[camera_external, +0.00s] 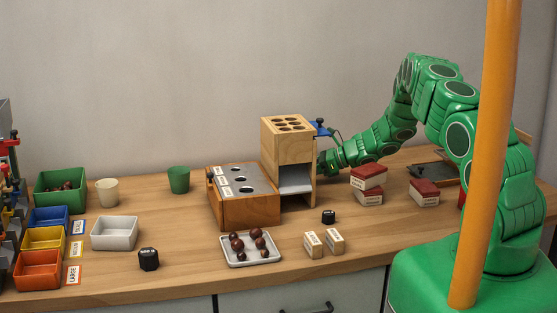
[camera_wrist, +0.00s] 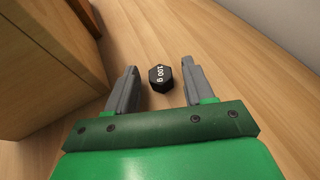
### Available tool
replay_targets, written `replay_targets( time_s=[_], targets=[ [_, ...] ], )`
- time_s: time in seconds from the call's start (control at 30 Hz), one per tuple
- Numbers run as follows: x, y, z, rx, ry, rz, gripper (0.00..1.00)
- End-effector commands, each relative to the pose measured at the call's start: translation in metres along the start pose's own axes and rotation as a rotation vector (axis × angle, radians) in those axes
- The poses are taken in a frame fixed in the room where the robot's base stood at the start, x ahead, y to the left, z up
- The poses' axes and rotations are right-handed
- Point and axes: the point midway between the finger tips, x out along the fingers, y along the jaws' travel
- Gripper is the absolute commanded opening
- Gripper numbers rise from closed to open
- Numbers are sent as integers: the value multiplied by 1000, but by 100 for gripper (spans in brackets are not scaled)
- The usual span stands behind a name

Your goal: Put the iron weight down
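A black iron weight marked 100 g (camera_wrist: 160,78) sits on the wooden tabletop in the wrist view. It lies between and slightly beyond the fingertips of my gripper (camera_wrist: 160,72), with a gap to both fingers. My gripper is open and holds nothing. In the external view my arm reaches behind the wooden tower (camera_external: 288,145), which hides the fingers; no weight shows there beside them. Two other black weights stand on the table in the external view: a larger one (camera_external: 148,260) at the front left and a smaller one (camera_external: 328,217) right of centre.
In the wrist view a wooden box (camera_wrist: 45,70) stands close on the left and the wall (camera_wrist: 280,25) is at the upper right. In the external view, red-and-white boxes (camera_external: 368,187) stand right of the tower.

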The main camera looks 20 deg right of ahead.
Motion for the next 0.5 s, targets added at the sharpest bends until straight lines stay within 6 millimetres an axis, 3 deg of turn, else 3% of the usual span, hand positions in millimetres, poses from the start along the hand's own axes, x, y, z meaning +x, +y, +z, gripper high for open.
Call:
replay_targets(
  time_s=[0.3,0.5],
  targets=[
    [-1,0,3,0,0,0,52],
    [-29,-1,3,1,-2,-3,52]
  ],
)
